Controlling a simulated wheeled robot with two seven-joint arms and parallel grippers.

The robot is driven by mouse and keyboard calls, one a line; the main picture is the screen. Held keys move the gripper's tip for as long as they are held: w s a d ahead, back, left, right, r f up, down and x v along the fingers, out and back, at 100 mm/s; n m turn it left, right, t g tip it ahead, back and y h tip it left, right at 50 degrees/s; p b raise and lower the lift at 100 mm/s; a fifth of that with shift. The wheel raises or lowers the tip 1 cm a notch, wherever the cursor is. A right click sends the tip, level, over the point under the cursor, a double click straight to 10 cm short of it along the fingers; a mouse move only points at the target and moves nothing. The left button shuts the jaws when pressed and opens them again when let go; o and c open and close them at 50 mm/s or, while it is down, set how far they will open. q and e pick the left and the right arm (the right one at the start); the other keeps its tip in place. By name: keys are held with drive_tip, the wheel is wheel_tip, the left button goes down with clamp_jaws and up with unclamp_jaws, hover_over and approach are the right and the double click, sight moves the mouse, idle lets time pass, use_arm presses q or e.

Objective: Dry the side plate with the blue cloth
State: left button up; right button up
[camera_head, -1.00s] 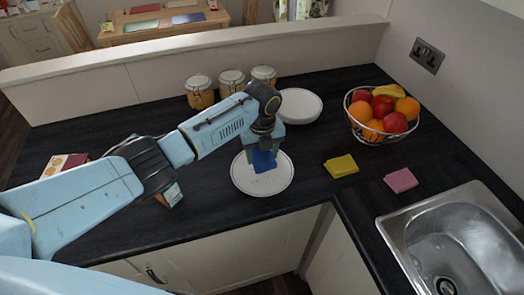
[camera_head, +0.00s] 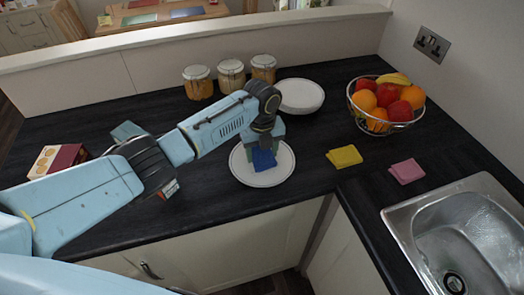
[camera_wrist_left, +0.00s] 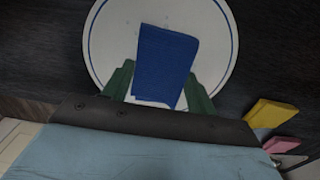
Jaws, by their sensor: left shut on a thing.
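The side plate (camera_head: 247,177), white with a thin dark ring near its rim, lies flat on the dark worktop near its front edge. My left gripper (camera_head: 265,150) points down over the plate and is shut on the folded blue cloth (camera_head: 264,159). In the left wrist view the blue cloth (camera_wrist_left: 166,62) sits between the two green fingers, over the middle and near part of the plate (camera_wrist_left: 105,45). A few small pale blue drops show on the plate beyond the cloth. Whether the cloth presses on the plate is hard to tell. My right gripper is not in view.
A yellow cloth (camera_head: 344,156) and a pink cloth (camera_head: 406,171) lie right of the plate, before the sink (camera_head: 460,240). Stacked plates (camera_head: 300,96), several jars (camera_head: 231,75) and a fruit basket (camera_head: 386,103) stand behind. A box (camera_head: 57,158) lies at the left.

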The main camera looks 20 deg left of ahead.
use_arm(q)
drive_tip(key=shift+f+b, duration=0.45)
drive_tip(key=shift+f, duration=0.4)
idle(0.3)
drive_tip(key=shift+s+d+r+p, duration=0.25)
drive_tip(key=shift+s+p, duration=0.2)
drive_tip(key=shift+p, duration=0.4)
drive_tip(key=shift+w+d+f+b, duration=0.3)
drive_tip(key=shift+w+b, duration=0.2)
drive_tip(key=shift+b, duration=0.15)
drive_tip(key=shift+r, duration=0.1)
drive_tip(key=shift+w+a, duration=0.1)
drive_tip(key=shift+w, duration=0.05)
